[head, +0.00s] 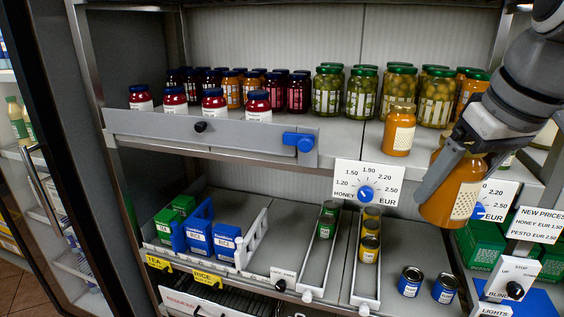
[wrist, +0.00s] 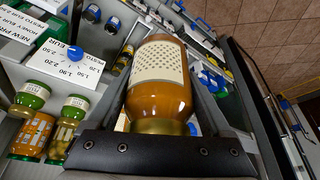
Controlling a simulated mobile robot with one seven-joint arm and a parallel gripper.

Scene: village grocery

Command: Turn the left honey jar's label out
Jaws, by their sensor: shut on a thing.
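One amber honey jar (head: 398,132) with a gold lid stands upright at the front of the upper shelf (head: 345,135). Its pale dotted label shows toward the front, offset to the right. My gripper (head: 462,162) is shut on a second honey jar (head: 455,192), held tilted in front of the shelf to the right of the first. In the wrist view the held jar (wrist: 160,92) lies between my fingers, its dotted label facing the camera and its gold lid near the palm. The head view shows part of that label at its lower right; my gripper hides its top.
A honey price dial (head: 367,192) hangs below. Small blue cans (head: 410,281) stand on the lower shelf.

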